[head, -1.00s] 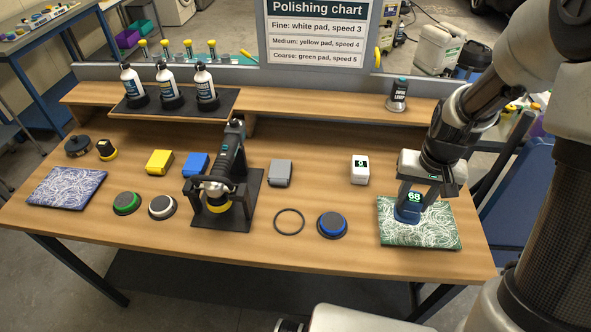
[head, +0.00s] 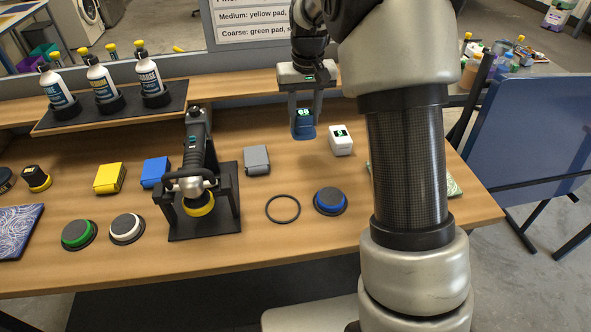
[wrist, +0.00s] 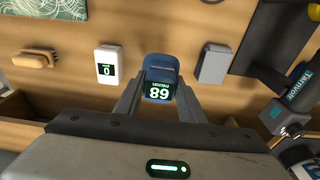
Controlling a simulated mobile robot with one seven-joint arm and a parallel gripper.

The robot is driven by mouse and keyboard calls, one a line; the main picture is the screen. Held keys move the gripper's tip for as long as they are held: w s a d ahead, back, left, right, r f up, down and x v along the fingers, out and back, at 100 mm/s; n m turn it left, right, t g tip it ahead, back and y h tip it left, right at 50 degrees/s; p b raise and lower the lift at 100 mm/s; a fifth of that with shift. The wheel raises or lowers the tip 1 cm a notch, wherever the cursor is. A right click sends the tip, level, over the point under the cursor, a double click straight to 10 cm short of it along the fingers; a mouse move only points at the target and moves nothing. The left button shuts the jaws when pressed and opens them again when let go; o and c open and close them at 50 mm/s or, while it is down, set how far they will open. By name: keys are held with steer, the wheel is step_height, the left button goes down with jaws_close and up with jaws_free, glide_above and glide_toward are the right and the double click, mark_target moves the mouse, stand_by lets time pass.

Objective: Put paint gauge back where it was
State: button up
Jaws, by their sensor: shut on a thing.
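The paint gauge (head: 303,126) is a small blue device with a lit display reading 68. My gripper (head: 303,118) is shut on it, pointing down, and appears to hold it above the bench, between the grey block and the white device. In the wrist view the gauge (wrist: 160,82) sits between my fingertips. A white device (head: 341,140) with a display reading 0 stands just to its right. The grey block (head: 257,159) lies to its left.
The polisher (head: 198,150) stands in its black holder (head: 238,215) left of the grey block. A black ring (head: 283,209) and a blue pad (head: 331,201) lie nearer the front. Bare bench top (head: 290,175) lies between these things.

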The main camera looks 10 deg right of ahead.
steer(key=w+b, duration=0.2)
steer(key=w, duration=0.1)
steer(key=shift+w+b, duration=0.25)
steer(key=shift+b, duration=0.1)
step_height(320, 180, down, 9)
steer(key=shift+a+f+b, duration=0.1)
steer(key=shift+f+b, duration=0.05)
steer(key=shift+b, duration=0.8)
steer(key=shift+f, duration=0.2)
steer(key=o, duration=1.1)
